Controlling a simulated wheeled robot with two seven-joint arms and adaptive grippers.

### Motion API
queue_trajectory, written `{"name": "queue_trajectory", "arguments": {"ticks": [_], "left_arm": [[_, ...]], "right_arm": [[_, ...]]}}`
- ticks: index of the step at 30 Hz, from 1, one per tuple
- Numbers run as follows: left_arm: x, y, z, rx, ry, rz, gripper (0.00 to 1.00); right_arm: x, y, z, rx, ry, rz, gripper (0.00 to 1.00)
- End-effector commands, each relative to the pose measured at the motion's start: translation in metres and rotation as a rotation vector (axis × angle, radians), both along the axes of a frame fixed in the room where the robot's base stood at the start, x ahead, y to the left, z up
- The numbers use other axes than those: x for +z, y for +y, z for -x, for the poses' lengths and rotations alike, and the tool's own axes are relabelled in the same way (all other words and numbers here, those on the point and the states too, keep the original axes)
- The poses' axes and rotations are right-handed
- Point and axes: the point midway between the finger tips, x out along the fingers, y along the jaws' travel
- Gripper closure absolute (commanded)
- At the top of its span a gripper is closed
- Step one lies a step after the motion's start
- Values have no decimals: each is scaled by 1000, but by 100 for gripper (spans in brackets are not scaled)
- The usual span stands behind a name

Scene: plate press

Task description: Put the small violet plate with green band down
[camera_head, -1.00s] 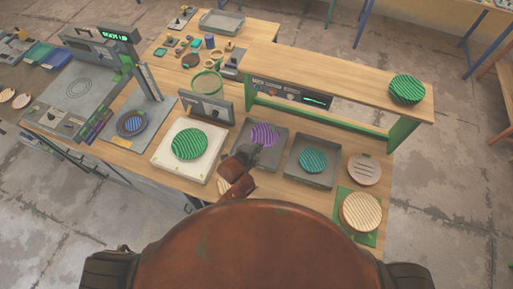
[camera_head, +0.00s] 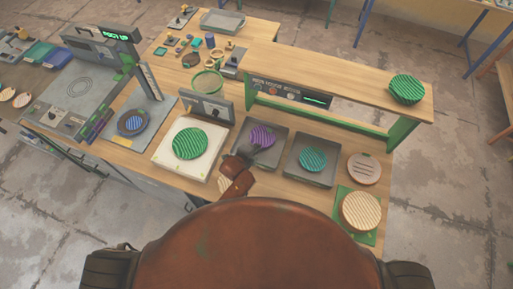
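The small violet plate (camera_head: 262,136) is striped and shows over the left one of two grey trays (camera_head: 283,149). No green band can be made out on it at this size. My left gripper (camera_head: 251,150) is at the plate's near left edge and looks shut on it, with the fingertips partly hidden and small. Whether the plate touches the tray floor or hangs just above it, I cannot tell. My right gripper is not in view.
A green plate (camera_head: 190,143) lies on a white square block (camera_head: 164,161) to the left. A teal plate (camera_head: 312,159) lies in the right grey tray (camera_head: 325,181). A raised wooden shelf (camera_head: 330,75) stands behind. A cream plate (camera_head: 361,211) is at right.

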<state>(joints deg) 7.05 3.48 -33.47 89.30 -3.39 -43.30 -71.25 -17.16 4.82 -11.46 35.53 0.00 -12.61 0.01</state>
Motion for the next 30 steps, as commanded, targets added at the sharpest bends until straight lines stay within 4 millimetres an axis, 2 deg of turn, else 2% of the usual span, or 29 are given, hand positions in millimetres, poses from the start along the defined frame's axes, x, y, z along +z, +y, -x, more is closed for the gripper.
{"name": "queue_trajectory", "arguments": {"ticks": [4, 9, 16, 20, 23, 30], "left_arm": [[-5, 0, 0, -1, 0, -2, 100], [-4, 0, 0, -1, 0, -1, 88], [-4, 0, 0, 0, 0, 0, 88], [3, 0, 1, 0, 0, 2, 88], [10, 6, 10, 0, -1, -1, 88], [42, 22, 44, -1, -3, -1, 88]], "right_arm": [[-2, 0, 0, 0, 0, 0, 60], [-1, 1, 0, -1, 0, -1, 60], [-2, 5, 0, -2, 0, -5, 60], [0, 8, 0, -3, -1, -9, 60], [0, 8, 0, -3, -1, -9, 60], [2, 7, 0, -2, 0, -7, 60]]}}
